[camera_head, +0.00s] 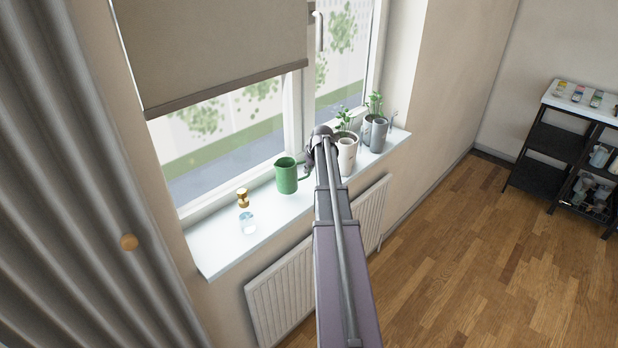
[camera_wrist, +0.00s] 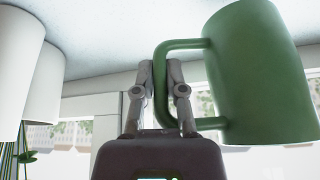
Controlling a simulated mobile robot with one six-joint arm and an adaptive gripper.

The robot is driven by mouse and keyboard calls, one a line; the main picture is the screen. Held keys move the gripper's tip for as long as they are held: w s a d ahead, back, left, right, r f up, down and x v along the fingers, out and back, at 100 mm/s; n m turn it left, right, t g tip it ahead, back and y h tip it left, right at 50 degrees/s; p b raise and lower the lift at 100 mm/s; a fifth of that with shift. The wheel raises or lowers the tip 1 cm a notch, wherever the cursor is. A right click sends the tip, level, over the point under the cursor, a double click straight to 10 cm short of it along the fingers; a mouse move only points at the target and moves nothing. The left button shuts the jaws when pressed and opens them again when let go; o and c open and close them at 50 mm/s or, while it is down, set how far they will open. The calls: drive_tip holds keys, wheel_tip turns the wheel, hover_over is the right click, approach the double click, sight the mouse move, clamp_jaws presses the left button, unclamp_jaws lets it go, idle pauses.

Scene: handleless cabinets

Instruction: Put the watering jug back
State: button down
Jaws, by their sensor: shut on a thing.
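The watering jug is a plain green jug (camera_head: 286,175) with a loop handle, upright at the windowsill (camera_head: 222,237). I cannot tell whether its base touches the sill. It also fills the right of the wrist view (camera_wrist: 258,75), which looks upside down, with the sill at the top. My gripper (camera_wrist: 160,66) is shut on the jug's handle, with one finger on each side of the bar. In the head view my arm reaches to the right side of the jug and hides part of the sill.
Right of the jug stand a whitish pot (camera_head: 347,158) and a grey pot (camera_head: 375,133), both with plants. Left of it are a gold-topped item (camera_head: 243,197) and a small clear bottle (camera_head: 247,223). A radiator (camera_head: 285,297) is below; a dark shelf (camera_head: 543,150) stands far right.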

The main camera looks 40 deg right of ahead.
sight(309, 174)
drive_tip(key=shift+f+b, duration=1.4)
drive_tip(key=shift+f, duration=0.3)
drive_tip(key=shift+s+f, duration=0.1)
drive_tip(key=c, duration=0.7)
unclamp_jaws()
drive_tip(key=shift+r, duration=0.25)
drive_tip(key=p+v, duration=1.1)
drive_tip(key=shift+s+r, duration=0.2)
drive_tip(key=shift+r, duration=0.15)
